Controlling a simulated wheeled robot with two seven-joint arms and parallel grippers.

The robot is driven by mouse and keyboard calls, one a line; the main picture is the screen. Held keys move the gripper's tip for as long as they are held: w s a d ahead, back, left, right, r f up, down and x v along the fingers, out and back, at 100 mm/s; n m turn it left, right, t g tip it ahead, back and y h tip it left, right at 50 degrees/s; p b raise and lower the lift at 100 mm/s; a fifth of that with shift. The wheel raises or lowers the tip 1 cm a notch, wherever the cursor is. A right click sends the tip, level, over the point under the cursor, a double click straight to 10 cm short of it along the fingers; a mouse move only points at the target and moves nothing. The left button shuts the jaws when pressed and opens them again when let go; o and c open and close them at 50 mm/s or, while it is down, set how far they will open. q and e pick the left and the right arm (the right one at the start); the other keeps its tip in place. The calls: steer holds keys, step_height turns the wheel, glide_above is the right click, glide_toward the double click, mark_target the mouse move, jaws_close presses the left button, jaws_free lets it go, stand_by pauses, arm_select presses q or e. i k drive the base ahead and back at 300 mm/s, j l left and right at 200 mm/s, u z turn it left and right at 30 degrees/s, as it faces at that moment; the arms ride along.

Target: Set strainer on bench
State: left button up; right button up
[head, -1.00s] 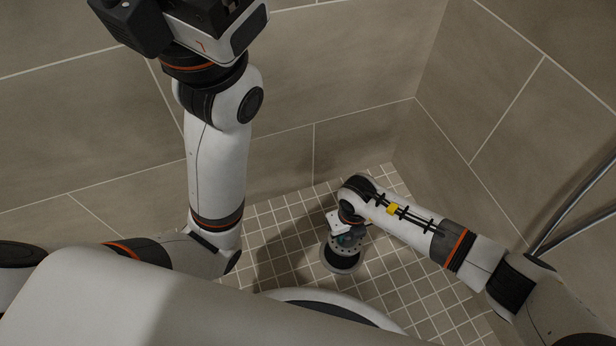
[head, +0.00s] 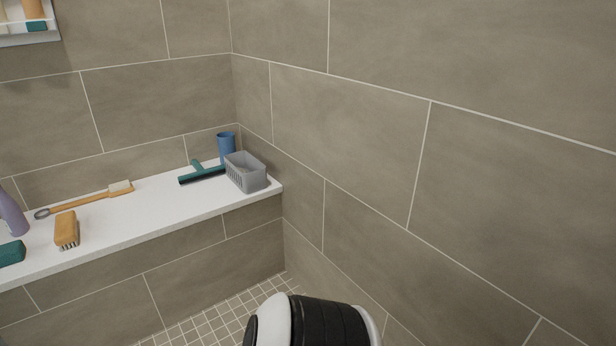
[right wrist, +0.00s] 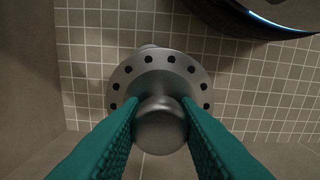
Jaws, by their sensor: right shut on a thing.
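The strainer (right wrist: 160,128) is a grey metal disc with a ring of dark holes and a round knob, seen in the right wrist view. My right gripper (right wrist: 160,104) has its two teal fingers shut on the knob, one on each side. The bench (head: 155,211) is a white-topped ledge along the tiled wall, at the left of the head view. The strainer and the right gripper do not show in the head view. My left gripper is in neither current view.
On the bench are a grey basket (head: 246,172), a blue cup (head: 226,146), a squeegee (head: 202,174), a long-handled brush (head: 90,199), a small brush (head: 66,229), a purple bottle (head: 11,212) and a teal block (head: 11,253). The bench's middle front is clear.

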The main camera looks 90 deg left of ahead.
mark_target(171, 205)
steer(key=u, duration=3.8)
